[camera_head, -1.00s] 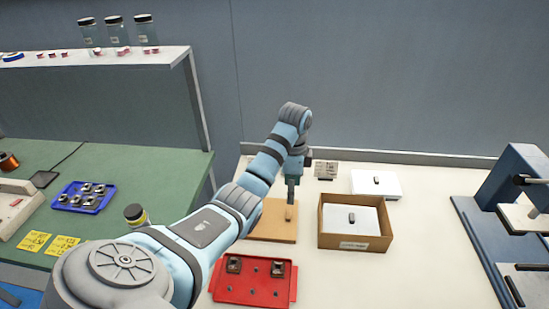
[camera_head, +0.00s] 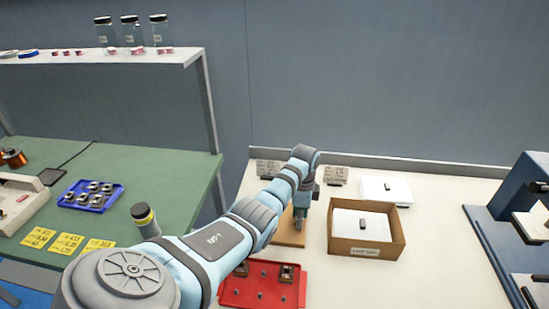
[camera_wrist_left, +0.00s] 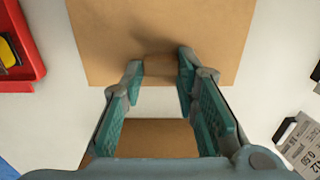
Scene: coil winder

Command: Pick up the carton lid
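The carton lid appears to be the brown flat board (camera_head: 288,238) with a small upright tab, left of the carton. It fills the top of the left wrist view (camera_wrist_left: 115,25). My left gripper (camera_head: 300,212) points down over this lid. In the left wrist view the fingertips (camera_wrist_left: 160,68) stand a little apart on both sides of the tab; I cannot tell whether they touch it. The lid rests on the white table. The open brown carton (camera_head: 367,248) stands right of the lid, with a white insert and a dark piece inside. My right gripper is out of view.
A red tray (camera_head: 245,297) lies in front of the lid. A white box (camera_head: 372,184) and grey labelled blocks (camera_head: 335,174) stand behind. A blue machine frame (camera_head: 500,235) is at the right. The table right of the carton is clear.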

